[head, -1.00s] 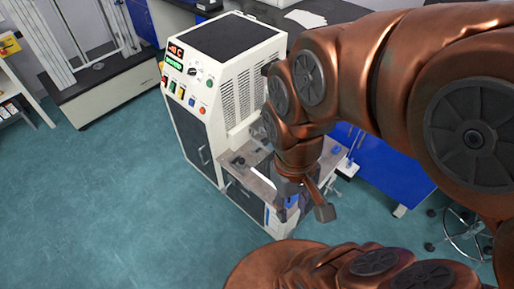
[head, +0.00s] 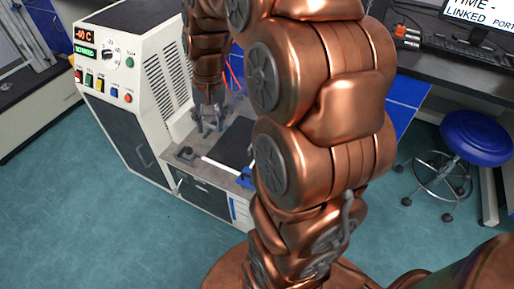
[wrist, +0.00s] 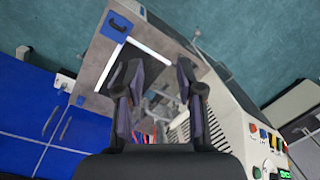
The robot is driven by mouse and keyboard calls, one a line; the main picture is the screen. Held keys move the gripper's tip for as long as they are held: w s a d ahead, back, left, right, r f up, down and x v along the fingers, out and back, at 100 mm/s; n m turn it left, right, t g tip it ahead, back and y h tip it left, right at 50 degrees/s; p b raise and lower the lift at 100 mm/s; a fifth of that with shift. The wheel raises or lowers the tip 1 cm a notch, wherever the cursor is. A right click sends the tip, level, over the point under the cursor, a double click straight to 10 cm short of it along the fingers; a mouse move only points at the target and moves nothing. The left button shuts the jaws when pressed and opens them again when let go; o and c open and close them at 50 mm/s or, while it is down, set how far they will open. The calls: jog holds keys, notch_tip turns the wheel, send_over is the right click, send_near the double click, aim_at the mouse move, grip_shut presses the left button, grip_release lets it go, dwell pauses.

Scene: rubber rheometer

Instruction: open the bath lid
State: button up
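The white machine (head: 160,90) has a low grey worktop (head: 190,168) at its front. A dark rectangular area (head: 237,140) lies on this worktop behind a white strip (head: 218,167); I cannot tell whether it is the bath lid or the bath opening. A blue handle-like part (head: 246,178) sits near the strip's right end; it also shows in the wrist view (wrist: 117,25). My gripper (head: 208,122) is above the worktop, left of the dark area. In the wrist view my gripper (wrist: 156,80) has its fingers apart with nothing held. My arm hides the worktop's right side.
The control panel (head: 104,70) rises left of my gripper. Blue cabinets (wrist: 45,115) stand beside the machine. A blue stool (head: 476,138) and a dark bench (head: 460,75) are at the right. The floor in front is clear.

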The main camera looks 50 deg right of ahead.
jog(key=w+d+f+m+t+b, duration=0.1)
jog(key=w+d+f+m+b, duration=0.3)
jog(key=d+f+b, duration=0.65)
jog(key=w+d+f+m+t+b, duration=0.1)
jog(key=w+d+f+m+b, duration=0.3)
jog(key=d+f, duration=1.1)
jog(key=shift+h, duration=0.3)
jog(key=f+b, duration=0.2)
jog(key=f, duration=0.4)
jog(key=shift+w+f+b, duration=0.1)
jog(key=shift+w+b, duration=0.1)
jog(key=shift+b, duration=0.15)
grip_shut()
jog(key=shift+d, duration=0.1)
